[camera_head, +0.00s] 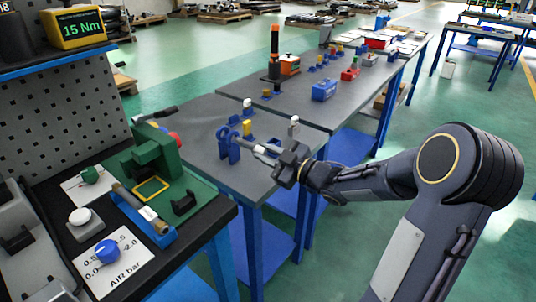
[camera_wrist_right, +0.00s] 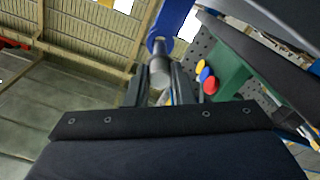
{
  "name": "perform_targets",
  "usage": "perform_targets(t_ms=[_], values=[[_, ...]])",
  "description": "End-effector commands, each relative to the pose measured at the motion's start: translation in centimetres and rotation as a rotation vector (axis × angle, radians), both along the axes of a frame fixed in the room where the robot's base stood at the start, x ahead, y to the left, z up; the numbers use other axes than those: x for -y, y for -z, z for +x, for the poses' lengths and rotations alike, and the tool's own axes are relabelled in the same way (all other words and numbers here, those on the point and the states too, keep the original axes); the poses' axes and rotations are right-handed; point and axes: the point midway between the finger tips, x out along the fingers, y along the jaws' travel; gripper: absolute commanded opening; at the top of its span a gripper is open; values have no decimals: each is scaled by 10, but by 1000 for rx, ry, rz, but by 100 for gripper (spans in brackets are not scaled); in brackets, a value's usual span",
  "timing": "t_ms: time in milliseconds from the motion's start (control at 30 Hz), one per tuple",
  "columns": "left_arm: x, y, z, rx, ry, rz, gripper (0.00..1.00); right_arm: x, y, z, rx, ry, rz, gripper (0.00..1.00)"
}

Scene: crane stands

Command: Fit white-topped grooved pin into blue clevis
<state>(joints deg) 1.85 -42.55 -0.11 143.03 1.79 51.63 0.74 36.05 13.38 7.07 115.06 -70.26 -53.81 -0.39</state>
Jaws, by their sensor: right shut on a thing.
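The blue clevis (camera_head: 229,147) stands upright near the front left of the grey table, and its blue lug also shows in the right wrist view (camera_wrist_right: 174,22). My right gripper (camera_head: 272,156) is to the right of the clevis, level with its upper part. It is shut on a pale grey pin (camera_head: 260,150), which points left toward the clevis. In the right wrist view the grey pin (camera_wrist_right: 160,72) sits between the fingers and its far end meets the blue lug's round opening. I cannot tell how deep it is in. Its white top and groove are not clear. My left gripper is out of view.
A white-topped post (camera_head: 294,121) stands just behind my right gripper, and another white-topped piece (camera_head: 247,106) is behind the clevis. A green vise (camera_head: 154,158) is on the left bench. A blue box (camera_head: 324,90) and an orange-black tool (camera_head: 283,66) are farther back.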

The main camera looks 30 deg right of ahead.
Motion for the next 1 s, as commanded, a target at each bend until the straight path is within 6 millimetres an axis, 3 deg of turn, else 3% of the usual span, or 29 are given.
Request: perform_targets(t_ms=[1000], values=[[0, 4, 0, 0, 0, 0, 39, -10, -1, 21, 3, -2, 1, 0]])
